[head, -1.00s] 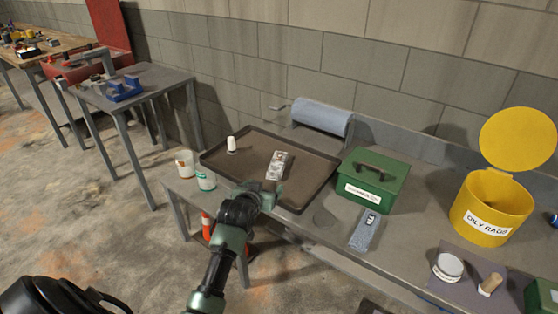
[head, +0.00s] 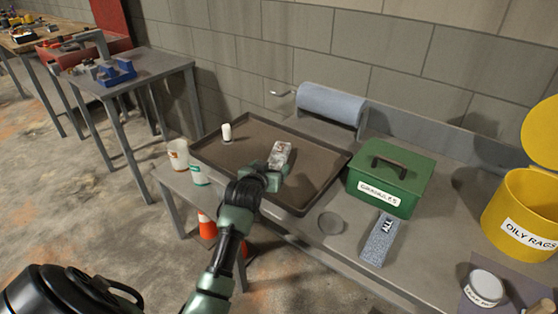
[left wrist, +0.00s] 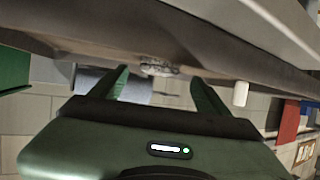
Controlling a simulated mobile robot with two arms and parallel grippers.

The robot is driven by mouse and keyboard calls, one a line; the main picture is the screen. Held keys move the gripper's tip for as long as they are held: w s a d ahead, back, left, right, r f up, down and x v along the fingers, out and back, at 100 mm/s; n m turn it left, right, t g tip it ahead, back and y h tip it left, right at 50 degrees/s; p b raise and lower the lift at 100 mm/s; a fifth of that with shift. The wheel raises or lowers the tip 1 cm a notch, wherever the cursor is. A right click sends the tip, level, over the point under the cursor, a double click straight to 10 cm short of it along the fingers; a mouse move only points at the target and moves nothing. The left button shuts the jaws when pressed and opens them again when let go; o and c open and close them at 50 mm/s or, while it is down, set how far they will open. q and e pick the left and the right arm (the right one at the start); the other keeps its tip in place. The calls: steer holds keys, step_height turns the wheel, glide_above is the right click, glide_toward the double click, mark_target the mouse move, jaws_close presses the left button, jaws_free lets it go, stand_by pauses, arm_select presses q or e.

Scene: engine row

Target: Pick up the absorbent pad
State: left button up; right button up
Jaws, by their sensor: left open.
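A pale grey, mottled piece with reddish marks (head: 281,152) lies in the dark tray (head: 318,172). It may be the absorbent pad. My left gripper (head: 271,170) is over the tray at the near end of this piece and partly hides it. In the left wrist view the gripper (left wrist: 158,78) is open, and the mottled piece (left wrist: 158,67) shows beyond and between its fingers, not held. A blue-grey flat block with a dark label (head: 379,240) lies on the bench right of the tray; it could also be a pad. My right gripper is out of view.
A white cylinder (head: 227,132) stands in the tray. A blue roll (head: 332,104) is behind it. A green box (head: 390,176) and yellow oily-rags can (head: 515,215) stand to the right. Two tubs (head: 178,154) stand left of the tray. A round disc (head: 331,223) lies in front.

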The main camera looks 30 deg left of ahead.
mark_target(274, 163)
arm_select(q)
steer(key=shift+x, duration=2.9)
steer(key=shift+d, duration=0.1)
steer(key=c, duration=1.4)
